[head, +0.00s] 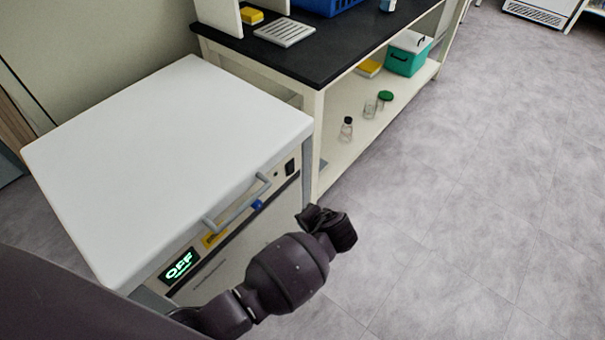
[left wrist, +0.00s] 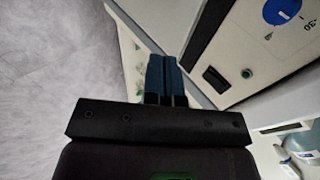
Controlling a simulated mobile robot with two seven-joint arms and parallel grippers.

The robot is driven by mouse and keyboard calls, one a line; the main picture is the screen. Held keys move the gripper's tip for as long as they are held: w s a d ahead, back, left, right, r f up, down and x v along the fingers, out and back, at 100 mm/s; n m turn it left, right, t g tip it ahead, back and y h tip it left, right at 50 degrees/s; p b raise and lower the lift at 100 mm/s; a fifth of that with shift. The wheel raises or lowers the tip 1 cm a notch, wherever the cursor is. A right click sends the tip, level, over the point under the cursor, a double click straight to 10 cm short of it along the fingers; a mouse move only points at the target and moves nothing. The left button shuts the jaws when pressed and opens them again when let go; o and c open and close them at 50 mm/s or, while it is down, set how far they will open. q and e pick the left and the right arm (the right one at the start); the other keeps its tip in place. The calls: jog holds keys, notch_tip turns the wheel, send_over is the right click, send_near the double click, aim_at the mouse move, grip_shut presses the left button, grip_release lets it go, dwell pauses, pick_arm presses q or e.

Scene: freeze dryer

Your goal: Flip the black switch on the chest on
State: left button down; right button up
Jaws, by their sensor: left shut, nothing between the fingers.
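The white chest (head: 165,150) stands at left in the head view, with a display reading OFF (head: 179,265) on its front panel. The black switch (head: 290,167) sits at the right end of that panel. In the left wrist view the black switch (left wrist: 215,79) is right of my fingers. My left gripper (head: 312,214) is in front of the chest's right end, below and a little right of the switch in the head view. Its blue fingers (left wrist: 164,62) are together and empty, apart from the switch in the picture. My right gripper is not in view.
A grey handle (head: 237,204) sticks out from the chest front, near a blue knob (head: 257,204). The blue dial also shows in the left wrist view (left wrist: 281,10). A black-topped bench (head: 330,50) with bottles on its shelf stands beyond. The floor (head: 470,200) at right is clear.

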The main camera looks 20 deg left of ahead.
pick_arm(q)
jog(key=w+d+r+n+y+b, duration=0.1)
jog(key=w+d+r+y+b, duration=0.1)
jog(key=w+d+r+y, duration=0.3)
jog(key=w+d+r, duration=0.1)
jog(key=w, duration=0.2)
jog(key=shift+r+y+b, duration=0.3)
jog(key=shift+r+b, duration=0.05)
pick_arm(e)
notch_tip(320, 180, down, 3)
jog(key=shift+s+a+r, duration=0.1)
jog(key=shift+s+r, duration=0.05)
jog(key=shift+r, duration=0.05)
pick_arm(q)
jog(key=b, duration=0.3)
send_near(293, 172)
jog(key=x, duration=0.7)
jog(key=shift+a+f, duration=0.1)
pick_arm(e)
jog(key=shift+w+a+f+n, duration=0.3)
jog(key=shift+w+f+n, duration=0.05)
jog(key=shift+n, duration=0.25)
pick_arm(q)
jog(key=shift+a, duration=0.15)
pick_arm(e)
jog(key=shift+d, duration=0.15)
